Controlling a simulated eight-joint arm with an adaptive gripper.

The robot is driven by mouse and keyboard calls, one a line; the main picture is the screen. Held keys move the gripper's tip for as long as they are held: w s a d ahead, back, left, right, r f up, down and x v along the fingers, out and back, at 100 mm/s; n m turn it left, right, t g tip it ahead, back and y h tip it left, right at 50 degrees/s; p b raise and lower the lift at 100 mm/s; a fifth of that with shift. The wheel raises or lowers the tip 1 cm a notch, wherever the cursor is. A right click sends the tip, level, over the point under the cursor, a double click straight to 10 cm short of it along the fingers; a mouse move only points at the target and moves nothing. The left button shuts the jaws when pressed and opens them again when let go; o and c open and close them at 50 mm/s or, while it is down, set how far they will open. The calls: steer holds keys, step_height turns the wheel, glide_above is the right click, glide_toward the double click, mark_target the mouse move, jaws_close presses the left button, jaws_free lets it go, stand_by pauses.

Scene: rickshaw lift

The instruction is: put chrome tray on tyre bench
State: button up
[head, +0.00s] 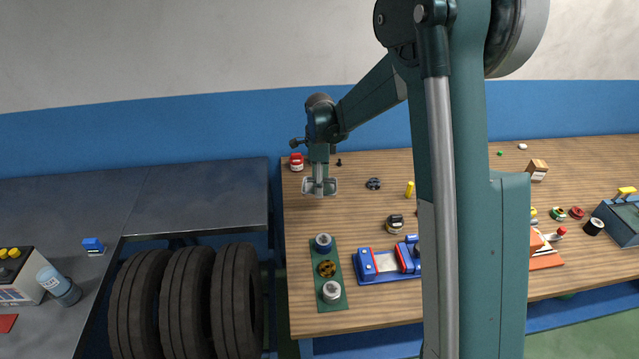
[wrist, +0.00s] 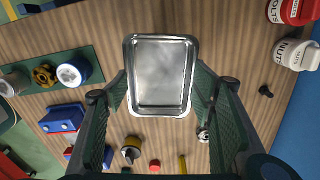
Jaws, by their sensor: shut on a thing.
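The chrome tray (head: 309,187) is a small shiny rectangular tray with a raised rim, at the back left of the wooden table. My gripper (head: 319,186) points down at it and is shut on it. In the wrist view the tray (wrist: 160,75) lies between the two green fingers, its open face towards the camera. I cannot tell whether it touches the table or hangs just above. The tyre bench (head: 200,198) is the dark bench to the left, with several tyres (head: 185,300) under its front. Its right part is bare.
The wooden table (head: 370,215) holds a red-lidded jar (head: 296,162) behind the tray, a green strip with round parts (head: 327,268) in front, and a blue vise (head: 388,262). A battery (head: 15,275), a bottle (head: 58,287) and a blue box (head: 93,246) stand on the bench's left. A narrow gap separates the two.

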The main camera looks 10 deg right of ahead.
steer(key=shift+a, duration=0.15)
steer(key=w+a+n, duration=0.1)
steer(key=w+a, duration=0.3)
steer(key=a, duration=1.1)
steer(key=r+n, duration=0.1)
glide_above(238, 207)
steer(key=shift+d+r+p, duration=0.1)
steer(key=shift+r+p, duration=0.05)
steer(key=shift+p, duration=0.25)
steer(key=shift+f, duration=3.15)
steer(key=shift+f, duration=1.85)
steer(key=shift+f+b, duration=0.15)
steer(key=shift+b, duration=0.15)
